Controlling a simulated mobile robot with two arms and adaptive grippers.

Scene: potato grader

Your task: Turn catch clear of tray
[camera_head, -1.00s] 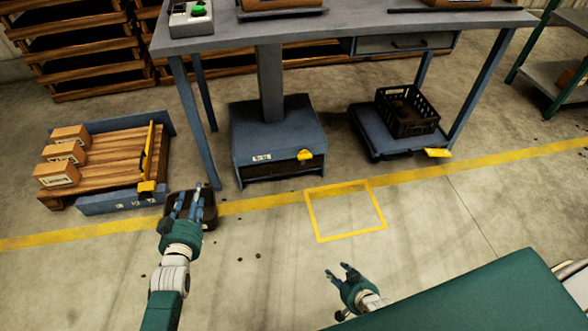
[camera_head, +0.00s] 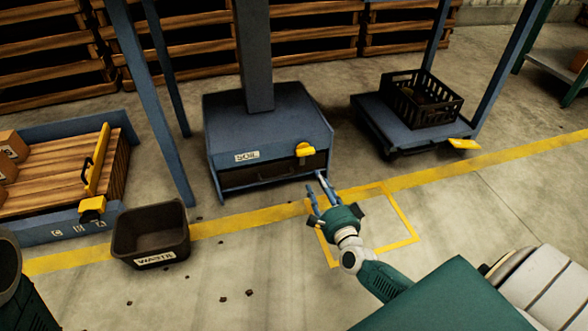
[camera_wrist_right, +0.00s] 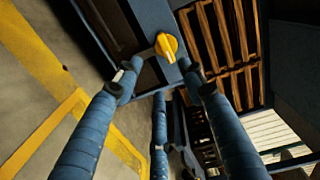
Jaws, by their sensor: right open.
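The yellow catch (camera_head: 304,150) sits on the front of the blue housing (camera_head: 228,140) labelled what looks like SOIL, toward the right of its face. Below it is a dark tray front (camera_head: 265,173) in the housing's opening; the catch's lower end appears to overlap the tray's top edge. My right gripper (camera_head: 318,190) is open and empty, in front of and below the catch. In the right wrist view the catch (camera_wrist_right: 167,46) shows just beyond the spread fingertips of this gripper (camera_wrist_right: 158,74), apart from them. My left gripper is out of view.
A black WASTE bin (camera_head: 165,259) stands on the floor at left. A blue-framed pallet (camera_head: 62,180) with a yellow bar and boxes lies behind it. A black crate (camera_head: 455,108) rests on a low blue platform (camera_head: 390,125) at right. Table legs flank the housing.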

